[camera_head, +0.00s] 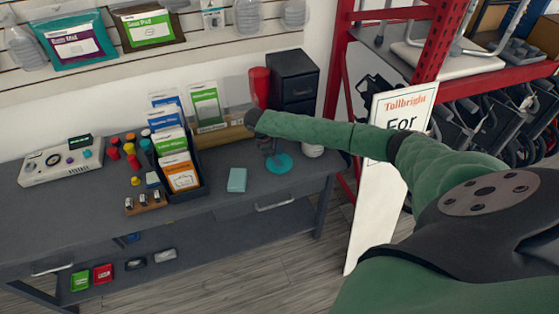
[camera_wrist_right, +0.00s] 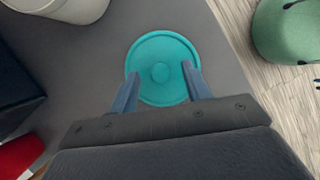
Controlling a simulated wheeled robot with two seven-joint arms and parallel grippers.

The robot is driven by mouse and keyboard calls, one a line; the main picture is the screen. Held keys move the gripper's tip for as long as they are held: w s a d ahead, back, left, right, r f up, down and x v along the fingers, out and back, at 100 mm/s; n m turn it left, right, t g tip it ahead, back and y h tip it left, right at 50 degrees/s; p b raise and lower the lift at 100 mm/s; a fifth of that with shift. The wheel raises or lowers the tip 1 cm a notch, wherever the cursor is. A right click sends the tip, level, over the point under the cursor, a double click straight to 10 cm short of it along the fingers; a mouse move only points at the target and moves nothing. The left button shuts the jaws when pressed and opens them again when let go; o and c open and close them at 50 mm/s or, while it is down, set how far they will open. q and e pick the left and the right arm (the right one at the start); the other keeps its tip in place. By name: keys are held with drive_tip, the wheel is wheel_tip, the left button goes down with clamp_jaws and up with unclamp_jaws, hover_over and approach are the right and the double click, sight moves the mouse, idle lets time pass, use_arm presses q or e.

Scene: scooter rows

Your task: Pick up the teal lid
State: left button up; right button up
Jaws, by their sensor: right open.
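The teal lid (camera_head: 281,166) is a round disc with a small knob at its centre, lying flat on the dark grey workbench near its right end. It fills the middle of the right wrist view (camera_wrist_right: 160,45). My right gripper (camera_head: 270,152) hangs over the lid, pointing down, and partly hides it in the head view. I cannot tell whether the fingertips touch the lid. My left gripper is not in view.
A teal box (camera_head: 237,180) lies left of the lid. A white container (camera_head: 312,150) stands to its right. A black drawer unit (camera_head: 294,80) and a red bottle (camera_head: 259,86) stand behind. A card rack (camera_head: 178,165) is further left. The bench (camera_head: 262,210) is clear in front.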

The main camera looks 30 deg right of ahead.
drive_tip(key=shift+f, duration=0.35)
drive_tip(key=c, duration=1)
drive_tip(key=shift+r, duration=0.15)
clamp_jaws()
